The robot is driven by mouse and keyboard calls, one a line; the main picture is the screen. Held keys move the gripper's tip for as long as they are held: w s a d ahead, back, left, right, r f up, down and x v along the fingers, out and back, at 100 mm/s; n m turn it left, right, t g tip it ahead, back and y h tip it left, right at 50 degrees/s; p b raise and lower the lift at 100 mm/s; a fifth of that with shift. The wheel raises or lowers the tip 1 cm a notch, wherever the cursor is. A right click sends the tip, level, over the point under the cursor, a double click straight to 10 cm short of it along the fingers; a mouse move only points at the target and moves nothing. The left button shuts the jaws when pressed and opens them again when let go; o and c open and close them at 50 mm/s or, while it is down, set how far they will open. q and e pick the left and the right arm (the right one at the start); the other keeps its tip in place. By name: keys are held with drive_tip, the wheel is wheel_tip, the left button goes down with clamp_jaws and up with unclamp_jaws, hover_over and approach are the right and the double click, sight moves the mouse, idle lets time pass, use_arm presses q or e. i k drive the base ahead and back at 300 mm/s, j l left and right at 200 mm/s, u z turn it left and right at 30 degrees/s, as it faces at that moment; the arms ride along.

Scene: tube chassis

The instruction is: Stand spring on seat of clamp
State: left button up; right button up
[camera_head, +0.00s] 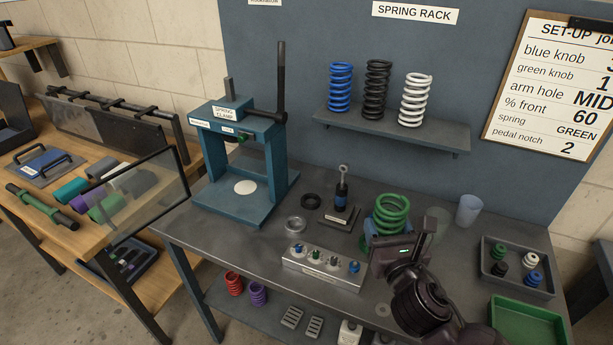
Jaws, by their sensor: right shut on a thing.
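The blue spring clamp (213,165) stands at the left of the grey workbench, with a dark lever upright at its right side. A round white seat (245,187) lies on its base, with nothing on it. My right gripper (405,238) is shut on the green spring (392,207), at the bench's middle right, well to the right of the clamp. The spring looks about upright; its lower part is partly hidden by the gripper and blue parts around it. I cannot tell whether it is clear of what is below. My left gripper is not in view.
A damper (341,195) stands upright between clamp and spring, with dark ring (311,201) and metal ring (296,224) nearby. A knob block (325,270) sits in front. Blue, black and white springs stand on the rack shelf (440,138). A parts tray (518,286) lies at right.

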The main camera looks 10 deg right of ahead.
sight(245, 186)
drive_tip(key=i+j+z, duration=0.25)
drive_tip(key=j, duration=1.15)
drive_tip(key=j+z, duration=0.25)
drive_tip(key=j, duration=1.1)
drive_tip(key=i+j, duration=0.4)
drive_tip(key=i, duration=0.15)
drive_tip(key=z, duration=0.05)
